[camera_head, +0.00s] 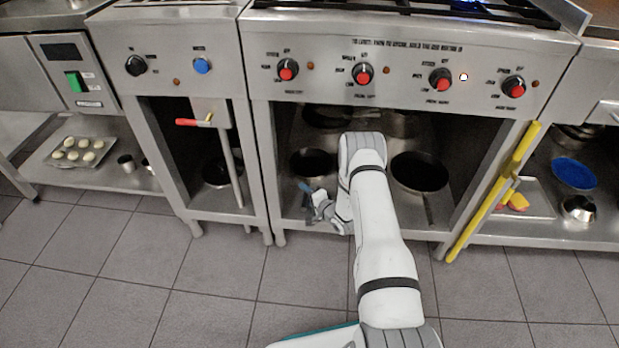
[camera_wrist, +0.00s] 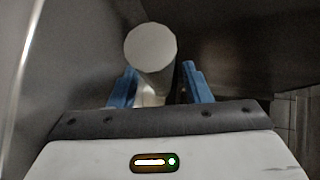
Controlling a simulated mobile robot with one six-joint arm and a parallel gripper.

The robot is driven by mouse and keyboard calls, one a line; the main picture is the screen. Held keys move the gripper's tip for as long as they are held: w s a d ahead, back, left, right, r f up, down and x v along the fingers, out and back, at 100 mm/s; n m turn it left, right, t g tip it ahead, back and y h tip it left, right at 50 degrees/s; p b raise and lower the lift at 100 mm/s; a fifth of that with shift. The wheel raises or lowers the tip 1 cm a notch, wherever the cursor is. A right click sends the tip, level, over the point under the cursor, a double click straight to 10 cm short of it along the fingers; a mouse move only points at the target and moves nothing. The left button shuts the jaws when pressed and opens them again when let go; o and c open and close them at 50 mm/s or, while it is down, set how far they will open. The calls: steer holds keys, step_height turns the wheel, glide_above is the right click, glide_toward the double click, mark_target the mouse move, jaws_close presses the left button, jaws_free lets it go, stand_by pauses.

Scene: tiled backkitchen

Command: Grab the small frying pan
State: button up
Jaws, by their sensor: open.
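A small dark frying pan (camera_head: 311,163) lies on the shelf under the stove, left of my forearm in the head view. My gripper (camera_head: 305,188) is at the near side of this pan, low over the shelf's front. In the wrist view my gripper (camera_wrist: 159,88) is open, with a blue finger on each side. A pale, round-ended bar (camera_wrist: 151,47), which looks like a pan handle, shows between and beyond the fingers. I cannot tell whether the fingers touch it. The pan's handle is not clear in the head view.
A larger dark pan (camera_head: 420,172) lies right of my arm on the same shelf, and another pan (camera_head: 326,116) lies further back. A yellow bar (camera_head: 492,192) stands slanted at the opening's right side. The tiled floor in front is clear.

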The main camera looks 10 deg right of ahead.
jaws_close()
stand_by(0.3)
steer(key=shift+r, duration=0.1)
